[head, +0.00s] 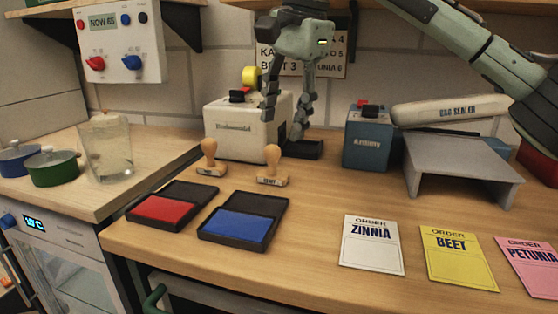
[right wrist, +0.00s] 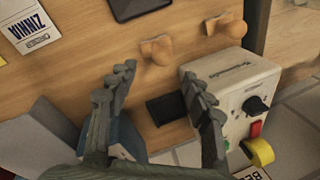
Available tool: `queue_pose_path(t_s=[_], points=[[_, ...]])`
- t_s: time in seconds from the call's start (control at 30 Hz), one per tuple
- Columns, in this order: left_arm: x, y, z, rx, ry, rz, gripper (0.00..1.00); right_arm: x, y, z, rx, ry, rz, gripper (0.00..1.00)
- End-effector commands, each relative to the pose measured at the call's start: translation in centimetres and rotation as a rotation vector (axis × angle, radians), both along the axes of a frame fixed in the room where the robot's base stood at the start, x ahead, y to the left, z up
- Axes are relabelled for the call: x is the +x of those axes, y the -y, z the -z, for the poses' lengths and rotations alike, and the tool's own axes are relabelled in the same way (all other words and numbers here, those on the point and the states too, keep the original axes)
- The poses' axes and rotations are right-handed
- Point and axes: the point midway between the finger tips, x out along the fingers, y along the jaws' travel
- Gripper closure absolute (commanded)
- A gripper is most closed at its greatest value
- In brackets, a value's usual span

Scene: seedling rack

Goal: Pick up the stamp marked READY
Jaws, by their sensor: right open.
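Two wooden-handled stamps stand upright on the bench behind the ink pads. The left stamp (head: 209,156) and the right stamp (head: 272,167) have small labels on their bases that are too small to read surely, so I cannot tell which says READY. In the right wrist view the right stamp (right wrist: 156,50) is beyond the fingertips, and the left stamp (right wrist: 224,26) is farther off to the upper right. My left gripper is out of view.
A red ink pad (head: 160,207) and a blue one (head: 236,227) lie in front of the stamps. The white machine (head: 226,146), a black plate (head: 304,150) and a blue machine (head: 367,150) stand behind. Order cards (head: 373,250) lie front right. Bench between is clear.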

Motion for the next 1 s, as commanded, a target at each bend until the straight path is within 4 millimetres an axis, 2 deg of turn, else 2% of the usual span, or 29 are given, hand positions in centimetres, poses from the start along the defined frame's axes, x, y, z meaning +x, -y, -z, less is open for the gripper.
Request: queue_pose_path(t_s=[0.2,0.5,0.8,0.83,1.0], points=[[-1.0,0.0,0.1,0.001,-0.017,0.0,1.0,0.4,-0.5,2.5,-0.002,-0.002,-0.001,0.5],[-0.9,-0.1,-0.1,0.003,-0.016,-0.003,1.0,1.0,-1.7,6.5,-0.001,-0.001,0.0,0.5],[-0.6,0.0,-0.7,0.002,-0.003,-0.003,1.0,1.1,-1.8,7.1,-0.001,0.0,0.001,0.5],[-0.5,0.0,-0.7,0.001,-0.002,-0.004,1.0,1.1,-1.8,7.1,-0.001,0.0,0.001,0.51],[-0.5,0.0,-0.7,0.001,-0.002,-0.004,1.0,1.1,-1.8,7.0,-0.001,-0.001,0.001,0.72]])
